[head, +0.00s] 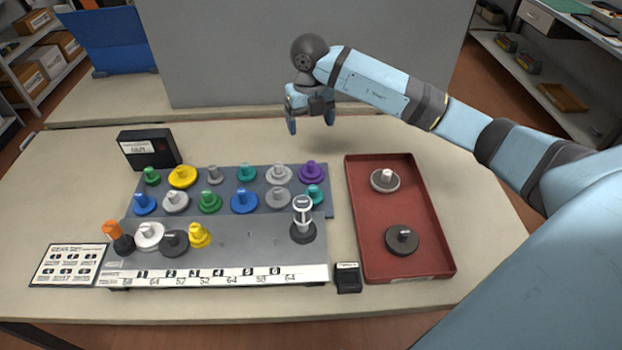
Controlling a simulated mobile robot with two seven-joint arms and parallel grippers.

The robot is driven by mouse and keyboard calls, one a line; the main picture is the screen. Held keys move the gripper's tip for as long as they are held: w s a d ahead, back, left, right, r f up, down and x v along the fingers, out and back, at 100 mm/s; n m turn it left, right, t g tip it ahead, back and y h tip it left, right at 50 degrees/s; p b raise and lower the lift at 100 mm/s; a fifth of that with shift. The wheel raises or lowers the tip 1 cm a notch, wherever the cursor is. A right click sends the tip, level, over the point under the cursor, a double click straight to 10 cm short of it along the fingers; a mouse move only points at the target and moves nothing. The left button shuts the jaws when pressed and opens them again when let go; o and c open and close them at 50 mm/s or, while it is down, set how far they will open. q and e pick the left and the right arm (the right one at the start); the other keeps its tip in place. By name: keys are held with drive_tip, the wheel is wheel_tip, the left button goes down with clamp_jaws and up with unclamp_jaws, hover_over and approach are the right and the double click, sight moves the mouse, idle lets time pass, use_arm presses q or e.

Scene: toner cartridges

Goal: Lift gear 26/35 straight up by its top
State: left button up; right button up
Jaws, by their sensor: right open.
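Several coloured gears with top knobs stand in two rows on the blue-grey rack (320,207): among them a purple gear (311,174), a yellow gear (183,178), a teal gear (246,174) and a blue gear (244,203). No size mark on a gear is legible, so I cannot tell which is gear 26/35. My right gripper (311,124) is open and empty, fingers pointing down. In the picture it appears above and behind the rack's right end, apart from every gear. My left gripper is out of view.
A grey numbered board (262,250) in front holds a white, a dark and a yellow gear, and a tall dark-based post (303,232). A red tray (414,215) at right holds two gears. A black box (150,149) stands back left; a printed card (68,264) lies front left.

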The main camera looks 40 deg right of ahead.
sight(311, 163)
drive_tip(key=f+n+b, duration=0.1)
drive_tip(key=f+n, duration=0.2)
drive_tip(key=n, duration=0.1)
drive_tip(key=f+n+b, duration=0.1)
drive_tip(key=f+n, duration=0.2)
drive_tip(key=n, duration=0.1)
drive_tip(key=f+n+b, duration=0.2)
drive_tip(key=f+n, duration=0.1)
drive_tip(key=n, duration=0.1)
drive_tip(key=shift+s+f, duration=0.15)
drive_tip(key=shift+s, duration=0.1)
drive_tip(key=shift+w+d+f, duration=0.1)
drive_tip(key=shift+f, duration=1.25)
drive_tip(key=shift+w+f, duration=0.1)
drive_tip(key=shift+f, duration=1.25)
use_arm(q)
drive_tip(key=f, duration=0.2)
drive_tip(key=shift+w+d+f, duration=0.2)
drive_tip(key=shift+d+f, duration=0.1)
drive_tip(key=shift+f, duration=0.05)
use_arm(e)
drive_tip(key=shift+c, duration=0.5)
drive_tip(key=c, duration=1)
